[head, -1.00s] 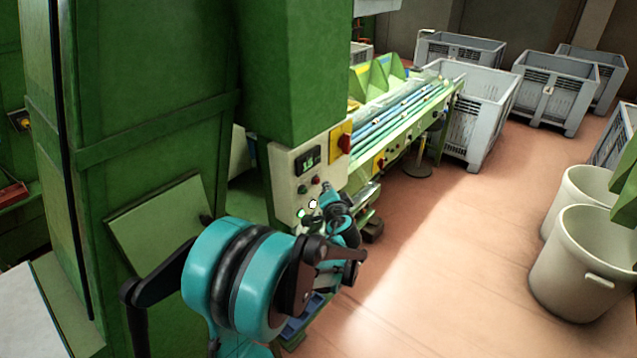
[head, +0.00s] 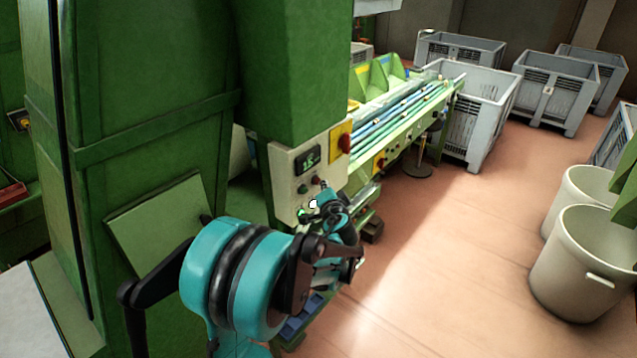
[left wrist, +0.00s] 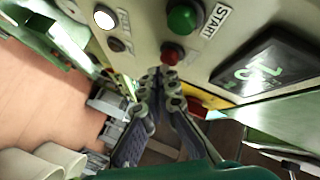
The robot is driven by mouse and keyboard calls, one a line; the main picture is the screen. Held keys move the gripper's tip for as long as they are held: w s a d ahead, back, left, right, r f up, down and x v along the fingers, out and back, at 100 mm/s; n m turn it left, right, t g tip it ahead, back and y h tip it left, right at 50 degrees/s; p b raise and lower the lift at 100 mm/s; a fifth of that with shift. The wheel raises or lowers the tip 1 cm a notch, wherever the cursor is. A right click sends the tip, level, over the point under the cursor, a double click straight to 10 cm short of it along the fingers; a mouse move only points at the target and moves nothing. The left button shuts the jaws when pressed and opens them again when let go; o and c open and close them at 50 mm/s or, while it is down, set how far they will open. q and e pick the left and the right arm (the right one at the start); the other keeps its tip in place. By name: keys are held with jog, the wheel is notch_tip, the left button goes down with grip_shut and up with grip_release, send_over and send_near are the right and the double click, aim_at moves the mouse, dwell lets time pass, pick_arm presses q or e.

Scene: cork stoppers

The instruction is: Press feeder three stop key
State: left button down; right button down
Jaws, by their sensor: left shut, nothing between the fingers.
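The grey-white control panel (head: 290,165) is on the front of a green cabinet column. It carries a dark display with green digits (head: 307,160) and a round red key (head: 315,180) beside a green key (head: 303,189). In the left wrist view the red key (left wrist: 172,54) sits below the green key (left wrist: 182,18), which is labelled START. My left gripper (head: 323,187) is shut and empty, its tips (left wrist: 163,74) right by the red key. I cannot tell whether they touch it. The red key's own label is not readable.
A lit white button (left wrist: 105,17) is beside the keys. A red rotary switch on a yellow plate (head: 341,143) is right of the display. A green feeder table with rods (head: 405,115) extends behind. Grey crates (head: 478,120) and pale bins (head: 583,265) stand right, with open floor between.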

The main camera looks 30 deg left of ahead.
pick_arm(q)
jog(key=shift+a, duration=0.45)
dwell(0.8)
jog(key=shift+d, duration=0.85)
jog(key=shift+d, duration=0.1)
jog(key=d, duration=0.5)
jog(key=shift+s+b, duration=0.25)
jog(key=shift+b, duration=0.05)
jog(key=shift+a, duration=0.1)
dwell(0.4)
jog(key=s+d+f+n+g+h+b, duration=0.1)
jog(key=s+d+f+h+b, duration=0.1)
jog(key=s+d, duration=0.4)
jog(key=s+d+f+n+g+h+b, duration=0.1)
jog(key=s+d+f+g+h+b, duration=0.1)
jog(key=s+d+f, duration=0.5)
jog(key=s+d+f+n+g+h+b, duration=0.1)
jog(key=s+d+f+h+b, duration=0.3)
jog(key=s, duration=1)
jog(key=shift+s+d+f+h, duration=0.4)
jog(key=shift+d+f+h, duration=0.35)
jog(key=shift+d+h, duration=0.4)
